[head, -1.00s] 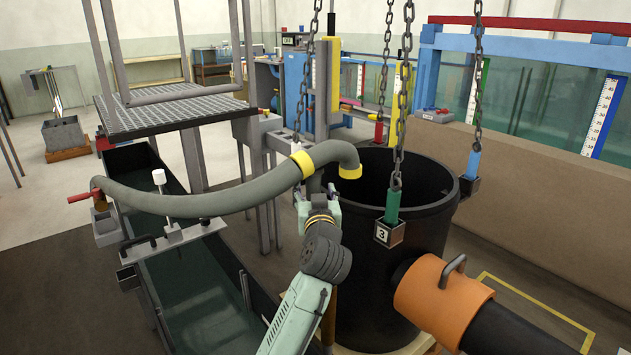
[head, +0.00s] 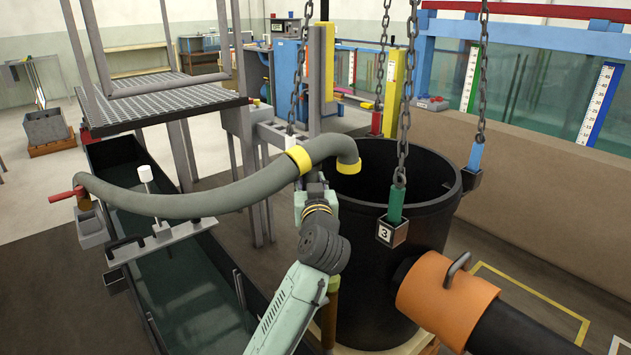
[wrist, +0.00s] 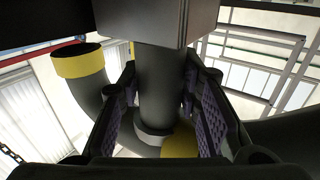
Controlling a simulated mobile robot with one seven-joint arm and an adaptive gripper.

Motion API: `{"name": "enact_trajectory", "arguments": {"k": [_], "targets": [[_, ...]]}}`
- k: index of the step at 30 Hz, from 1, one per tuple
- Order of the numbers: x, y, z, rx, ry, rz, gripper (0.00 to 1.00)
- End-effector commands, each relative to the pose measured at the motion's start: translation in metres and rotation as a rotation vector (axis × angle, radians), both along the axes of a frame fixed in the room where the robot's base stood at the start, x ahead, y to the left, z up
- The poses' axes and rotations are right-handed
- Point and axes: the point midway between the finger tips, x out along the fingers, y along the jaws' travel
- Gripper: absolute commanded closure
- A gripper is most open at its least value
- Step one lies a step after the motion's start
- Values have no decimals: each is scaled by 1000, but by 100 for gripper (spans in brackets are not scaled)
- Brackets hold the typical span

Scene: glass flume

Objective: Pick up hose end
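The grey hose (head: 215,203) runs from the left and bends over at a yellow band (head: 299,160). Its yellow-rimmed end (head: 349,166) hangs above the black tank's left rim. My gripper (head: 314,183) is just below the hose beside this bend; its fingertips are hard to make out there. In the wrist view my gripper (wrist: 160,90) has its textured pads apart. A dark cylinder (wrist: 158,85) under a grey block shows between them. The hose's yellow band (wrist: 180,141) is partly hidden behind it, and the yellow hose end (wrist: 78,62) lies to the left, outside the pads.
The black tank (head: 395,270) stands right of my arm, with chains hanging to its rim. A green sleeve with a box marked 3 (head: 391,231) is at its front. An orange-collared pipe (head: 447,298) leaves lower right. A dark water trough (head: 185,290) lies left.

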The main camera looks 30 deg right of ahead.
Motion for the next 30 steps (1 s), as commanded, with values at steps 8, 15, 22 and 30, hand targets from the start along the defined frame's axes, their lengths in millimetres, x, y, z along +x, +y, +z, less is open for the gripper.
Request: {"name": "enact_trajectory", "arguments": {"k": [8,15,22,30], "targets": [[0,0,0,0,0,0,90],[0,0,0,0,0,0,100],[0,0,0,0,1,0,100],[0,0,2,-2,-5,0,100]]}}
